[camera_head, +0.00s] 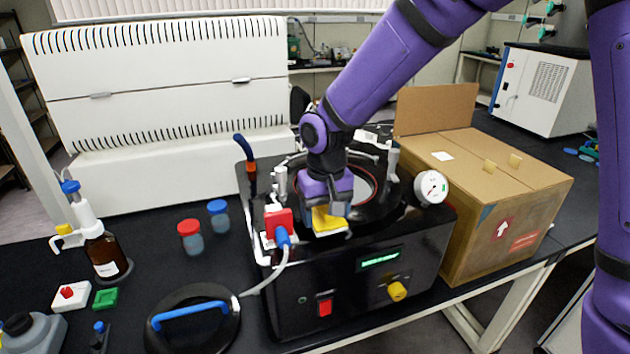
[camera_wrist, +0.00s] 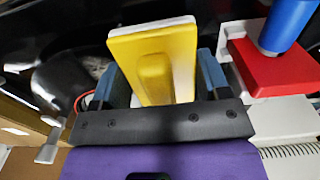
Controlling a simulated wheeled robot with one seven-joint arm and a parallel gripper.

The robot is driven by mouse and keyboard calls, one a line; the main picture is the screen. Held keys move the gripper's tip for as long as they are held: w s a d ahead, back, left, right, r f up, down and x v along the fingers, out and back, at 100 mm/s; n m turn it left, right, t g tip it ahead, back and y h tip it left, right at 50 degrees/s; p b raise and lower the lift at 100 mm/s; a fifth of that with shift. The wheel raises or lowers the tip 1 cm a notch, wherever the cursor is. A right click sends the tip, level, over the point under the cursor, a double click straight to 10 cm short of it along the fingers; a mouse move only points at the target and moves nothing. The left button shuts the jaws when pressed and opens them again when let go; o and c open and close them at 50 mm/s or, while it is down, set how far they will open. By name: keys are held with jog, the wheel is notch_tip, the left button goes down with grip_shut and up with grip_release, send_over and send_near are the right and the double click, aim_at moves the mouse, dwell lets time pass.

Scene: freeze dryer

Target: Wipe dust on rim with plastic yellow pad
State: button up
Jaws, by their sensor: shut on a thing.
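My gripper (camera_head: 327,203) is shut on the yellow pad (camera_head: 327,219), over the front part of the freeze dryer's top. In the wrist view the yellow pad (camera_wrist: 152,60) sits between the two blue-grey fingers of my gripper (camera_wrist: 157,85), with a white layer on its far face. The black freeze dryer (camera_head: 350,268) stands on the bench. Its round rim (camera_head: 374,190) shows partly behind my arm, which hides much of it. I cannot make out dust on the rim, nor tell whether the pad touches it.
A red block (camera_head: 279,222) with a blue hose fitting is close left of the pad. A pressure gauge (camera_head: 431,187) and a cardboard box (camera_head: 508,200) stand to the right. The black lid with a blue handle (camera_head: 193,318) lies front left. Red-capped (camera_head: 190,236) and blue-capped (camera_head: 218,215) jars stand left.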

aim_at(327, 206)
jog(key=r, duration=0.3)
jog(key=shift+d, duration=0.2)
jog(key=shift+w+a+r, duration=0.1)
jog(key=shift+a+r, duration=0.05)
jog(key=shift+r, duration=2.4)
jog(key=shift+f, duration=0.15)
jog(key=shift+f, duration=0.1)
